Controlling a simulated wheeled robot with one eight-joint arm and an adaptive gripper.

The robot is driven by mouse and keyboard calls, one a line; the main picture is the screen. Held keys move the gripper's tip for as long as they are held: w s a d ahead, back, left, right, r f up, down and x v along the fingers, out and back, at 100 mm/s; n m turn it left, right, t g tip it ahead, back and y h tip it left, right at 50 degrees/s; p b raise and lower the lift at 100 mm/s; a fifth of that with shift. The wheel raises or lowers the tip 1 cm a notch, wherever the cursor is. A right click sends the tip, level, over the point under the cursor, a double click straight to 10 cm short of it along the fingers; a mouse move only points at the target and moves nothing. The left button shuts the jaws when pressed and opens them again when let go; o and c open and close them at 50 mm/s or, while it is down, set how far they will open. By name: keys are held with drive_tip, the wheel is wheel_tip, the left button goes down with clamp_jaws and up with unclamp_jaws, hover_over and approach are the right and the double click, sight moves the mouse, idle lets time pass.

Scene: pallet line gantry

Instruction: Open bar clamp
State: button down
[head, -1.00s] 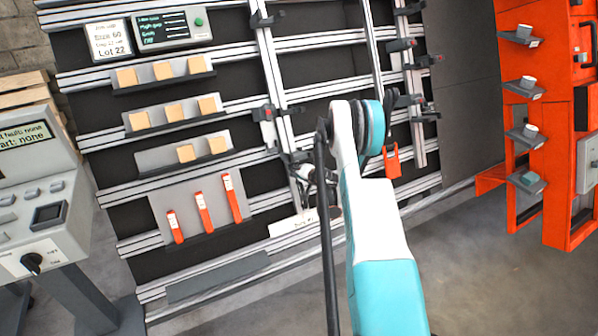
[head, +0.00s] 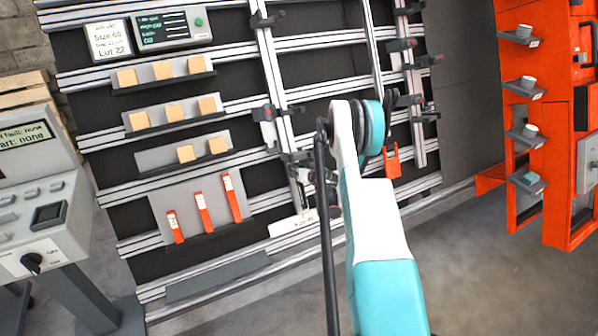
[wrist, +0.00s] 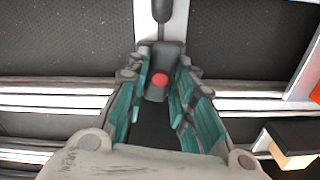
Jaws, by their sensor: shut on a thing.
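A dark grey bar clamp (wrist: 158,92) with a round red button sits on a pale upright bar in the wrist view. My gripper (wrist: 160,76) is around it, its teal-padded fingers on both sides of the clamp body, and is shut on it. A dark handle-like part (wrist: 162,10) extends along the bar beyond the clamp. In the head view my arm hides most of the gripper. Other dark clamps with red buttons are on the rails, one at the left upright (head: 266,113) and one at the right upright (head: 402,45).
Shelves with wooden blocks (head: 163,70) and a panel with red tools (head: 203,212) are left of my arm. A control console (head: 40,200) stands at far left. An orange cabinet (head: 560,150) with cups on small shelves is at right. Floor is clear at lower right.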

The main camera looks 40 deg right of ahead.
drive_tip(key=shift+n, duration=1.6)
drive_tip(key=c, duration=1.5)
unclamp_jaws()
drive_tip(key=shift+s, duration=0.1)
drive_tip(key=shift+v, duration=4.45)
